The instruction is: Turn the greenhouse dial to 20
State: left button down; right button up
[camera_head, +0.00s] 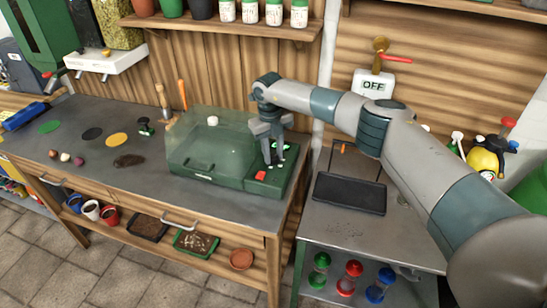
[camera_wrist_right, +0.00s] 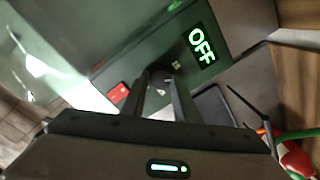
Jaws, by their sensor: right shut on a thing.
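The greenhouse (camera_head: 215,150) is a green box with a clear cover on the workbench. Its green control panel (camera_head: 266,187) is at the right end, with a red button (camera_head: 260,175). In the right wrist view the panel's display (camera_wrist_right: 202,46) reads OFF in green, and the red button (camera_wrist_right: 118,94) shows too. My right gripper (camera_head: 274,163) points down onto the panel. In the right wrist view its fingers (camera_wrist_right: 165,76) are shut on the small dial beside the display; the fingers mostly hide the dial. My left gripper is not in view.
A black tray (camera_head: 349,193) lies on the lower metal table to the right. A wall valve with a red lever (camera_head: 395,58) has an OFF sign (camera_head: 374,86) below it. Seeds, coloured discs and a small dark tool (camera_head: 145,126) lie on the bench at left.

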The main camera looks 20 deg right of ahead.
jog(key=m+b, duration=0.1)
jog(key=m, duration=0.1)
jog(key=shift+w+m, duration=0.1)
jog(key=shift+m, duration=0.3)
jog(key=shift+m+b, duration=0.55)
jog(key=shift+m, duration=0.75)
jog(key=o, duration=1.1)
jog(key=shift+c, duration=0.2)
jog(key=shift+a+r, duration=0.1)
jog(key=shift+r, duration=0.05)
